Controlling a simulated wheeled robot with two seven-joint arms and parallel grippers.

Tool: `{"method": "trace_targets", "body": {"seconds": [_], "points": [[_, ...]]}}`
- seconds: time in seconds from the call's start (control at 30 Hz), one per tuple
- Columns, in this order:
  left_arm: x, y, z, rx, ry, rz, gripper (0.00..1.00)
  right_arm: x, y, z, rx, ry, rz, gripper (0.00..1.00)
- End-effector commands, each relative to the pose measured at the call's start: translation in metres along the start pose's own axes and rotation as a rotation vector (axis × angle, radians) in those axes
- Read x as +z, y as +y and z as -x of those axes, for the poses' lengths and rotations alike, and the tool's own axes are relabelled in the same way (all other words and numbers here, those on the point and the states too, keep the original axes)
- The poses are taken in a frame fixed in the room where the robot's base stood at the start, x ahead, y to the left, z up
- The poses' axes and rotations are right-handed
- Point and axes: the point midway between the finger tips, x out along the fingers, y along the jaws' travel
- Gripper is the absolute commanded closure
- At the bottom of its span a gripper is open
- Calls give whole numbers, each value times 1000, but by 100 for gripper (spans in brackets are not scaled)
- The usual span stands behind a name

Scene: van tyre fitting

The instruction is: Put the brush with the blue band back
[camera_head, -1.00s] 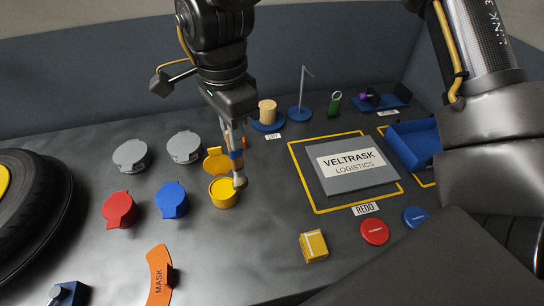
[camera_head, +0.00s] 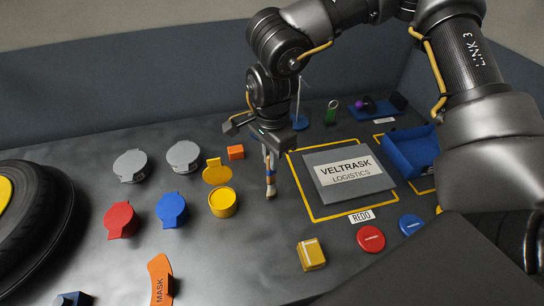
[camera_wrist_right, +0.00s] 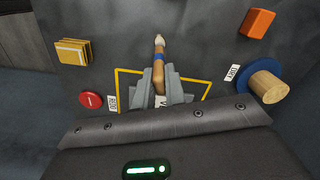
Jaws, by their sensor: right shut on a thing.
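The brush with the blue band (camera_head: 270,179) has a wooden handle and pale bristles. My right gripper (camera_head: 271,148) is shut on its handle, and the bristle end points down above the dark table, right of the open yellow pot (camera_head: 222,204). In the right wrist view the brush (camera_wrist_right: 158,73) sticks out from between the fingers (camera_wrist_right: 160,94). A round blue base with a wooden cylinder (camera_wrist_right: 268,87) stands beside a DRY label (camera_wrist_right: 232,72) in that view; in the head view my right gripper mostly hides it. My left gripper is not in view.
An orange block (camera_head: 235,152) lies behind the yellow pot. Closed red (camera_head: 121,220), blue (camera_head: 171,209) and grey pots stand left. The Veltrask plate (camera_head: 345,172) lies right of the brush, with a blue tray (camera_head: 412,151) beyond. A thin pole on a blue base stands behind.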

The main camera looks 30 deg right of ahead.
Motion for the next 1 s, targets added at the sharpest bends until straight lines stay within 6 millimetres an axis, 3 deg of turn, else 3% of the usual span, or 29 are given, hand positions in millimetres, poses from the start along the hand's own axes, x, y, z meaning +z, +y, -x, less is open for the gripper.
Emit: {"method": "trace_targets", "body": {"seconds": [0.43, 0.47, 0.63, 1.0], "points": [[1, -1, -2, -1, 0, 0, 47, 0, 0, -10, -1, -1, 1, 100], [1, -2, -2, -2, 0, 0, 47, 0, 0, -10, -1, -1, 1, 86], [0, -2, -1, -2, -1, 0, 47, 0, 0, -9, -1, 0, 0, 66], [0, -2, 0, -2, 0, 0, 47, 0, -1, -2, -4, 0, 0, 66]]}}
